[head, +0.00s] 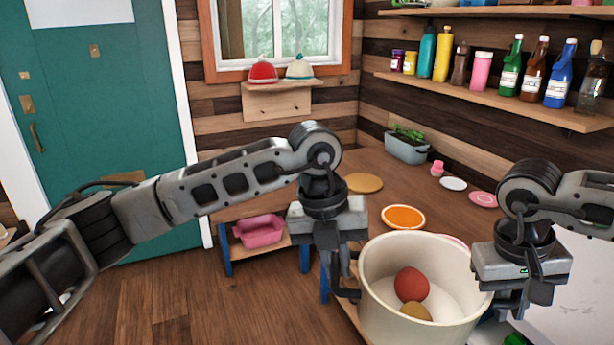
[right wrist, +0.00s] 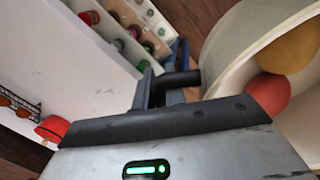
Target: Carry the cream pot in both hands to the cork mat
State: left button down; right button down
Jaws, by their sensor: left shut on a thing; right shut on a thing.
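The cream pot (head: 385,308) is upright at the lower right of the head view, and its pale wall also shows in the right wrist view (right wrist: 224,48). A red round item (head: 411,284) and a yellow-brown one (head: 415,311) lie inside it. My left gripper (head: 346,292) is shut on the pot's dark handle on its left side. My right gripper (head: 508,308) is shut at the pot's right side; the right wrist view shows its fingers on a dark handle (right wrist: 182,79). The round tan cork mat (head: 363,183) lies bare on the wooden counter beyond the pot. The pot's underside is hidden.
An orange plate (head: 403,217) lies on the counter between pot and mat. A pink plate (head: 483,199), a white plate (head: 453,184) and a planter (head: 407,148) are further right and back. Bottles line the shelf (head: 487,92).

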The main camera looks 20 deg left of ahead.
aim_at(363, 182)
jog(key=u, duration=0.75)
jog(key=i, duration=0.9)
jog(key=u, duration=0.6)
jog(key=i, duration=1.25)
jog(key=z, duration=0.55)
jog(key=i, duration=0.85)
jog(key=z, duration=1.25)
jog(key=i, duration=0.5)
jog(key=z, duration=0.5)
